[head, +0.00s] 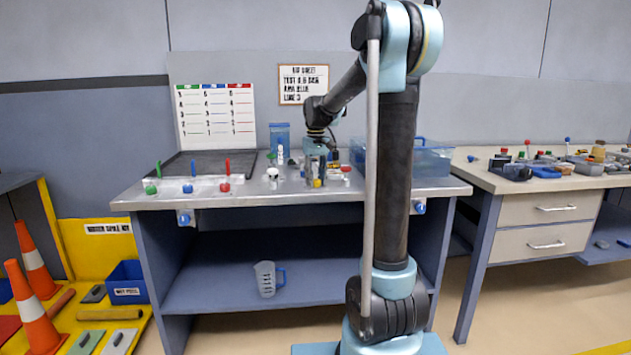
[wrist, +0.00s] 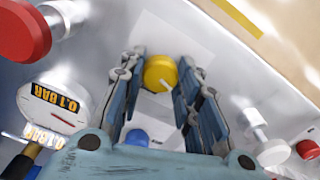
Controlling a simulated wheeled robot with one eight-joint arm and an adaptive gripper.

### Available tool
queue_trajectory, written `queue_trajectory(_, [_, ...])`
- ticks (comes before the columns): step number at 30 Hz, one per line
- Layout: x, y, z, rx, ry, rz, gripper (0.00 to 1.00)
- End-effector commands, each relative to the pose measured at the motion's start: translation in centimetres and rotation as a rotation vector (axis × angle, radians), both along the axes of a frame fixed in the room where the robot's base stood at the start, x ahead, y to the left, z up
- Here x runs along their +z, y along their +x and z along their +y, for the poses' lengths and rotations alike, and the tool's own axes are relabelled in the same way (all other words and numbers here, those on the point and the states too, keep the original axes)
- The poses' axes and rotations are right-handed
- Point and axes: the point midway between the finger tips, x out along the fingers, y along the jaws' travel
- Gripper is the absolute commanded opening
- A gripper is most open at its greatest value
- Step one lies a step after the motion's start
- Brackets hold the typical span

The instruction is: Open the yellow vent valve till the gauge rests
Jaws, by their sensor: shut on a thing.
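The yellow vent valve (wrist: 160,73) has a round yellow knob with a pale mark at its lower right edge. In the wrist view it sits between the fingertips of my gripper (wrist: 163,78), which is shut on it. In the head view the valve (head: 317,183) shows small and yellow below my gripper (head: 316,172) on the bench. A round white gauge (wrist: 60,108) lies left of my gripper in the wrist view. It carries a 0.1 BAR label and a thin red needle.
A red knob (wrist: 22,30) is close to the gauge. A white fitting (wrist: 262,140) and a red cap (wrist: 307,149) stand right of my fingers. On the bench are green, blue and red levers (head: 188,188) at left and a blue clear bin (head: 425,160) at right.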

Motion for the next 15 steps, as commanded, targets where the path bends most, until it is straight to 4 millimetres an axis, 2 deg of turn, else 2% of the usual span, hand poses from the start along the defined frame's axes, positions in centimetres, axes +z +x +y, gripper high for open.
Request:
queue_trajectory(6, [0.08, 0.22, 0.0, 0.123, 0.0, -0.004, 0.07])
queue_trajectory(15, [0.09, 0.24, -0.02, 0.203, 0.0, -0.005, 0.07])
